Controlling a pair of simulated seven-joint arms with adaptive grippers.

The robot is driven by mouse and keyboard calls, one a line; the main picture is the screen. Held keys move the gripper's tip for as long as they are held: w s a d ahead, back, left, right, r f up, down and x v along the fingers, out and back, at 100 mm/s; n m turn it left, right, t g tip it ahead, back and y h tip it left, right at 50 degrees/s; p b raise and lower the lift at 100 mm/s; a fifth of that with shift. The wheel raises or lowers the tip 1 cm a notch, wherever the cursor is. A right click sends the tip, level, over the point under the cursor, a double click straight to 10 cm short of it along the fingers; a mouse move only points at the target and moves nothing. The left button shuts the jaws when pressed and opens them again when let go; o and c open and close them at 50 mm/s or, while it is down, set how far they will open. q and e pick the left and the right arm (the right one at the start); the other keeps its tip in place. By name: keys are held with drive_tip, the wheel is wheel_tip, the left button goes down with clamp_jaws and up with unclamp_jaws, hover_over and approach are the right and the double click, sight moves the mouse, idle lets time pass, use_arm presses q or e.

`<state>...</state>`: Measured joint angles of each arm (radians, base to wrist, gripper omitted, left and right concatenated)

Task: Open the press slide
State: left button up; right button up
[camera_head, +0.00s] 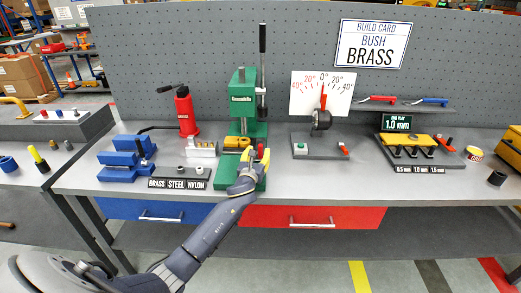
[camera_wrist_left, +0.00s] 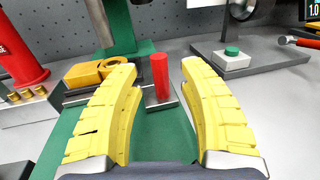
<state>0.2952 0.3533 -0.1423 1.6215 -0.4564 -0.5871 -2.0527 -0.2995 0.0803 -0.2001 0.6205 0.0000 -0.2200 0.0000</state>
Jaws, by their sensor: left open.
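The green press (camera_head: 243,98) stands at the middle of the bench with its black lever upright on the right. A small upright red handle (camera_wrist_left: 160,75) stands on a grey metal plate (camera_wrist_left: 160,103) over the press's green base (camera_wrist_left: 158,140). A yellow block (camera_wrist_left: 90,73) with a ring-shaped part sits on a dark holder left of the handle; it also shows in the head view (camera_head: 236,142). My left gripper (camera_head: 256,155) is open over the front of the press, its yellow fingers on either side of the red handle with gaps visible. My right gripper is out of view.

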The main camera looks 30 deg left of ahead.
sight(260, 150)
use_arm(q)
drive_tip(key=shift+x, duration=1.7)
drive_tip(key=shift+c, duration=0.3)
clamp_jaws()
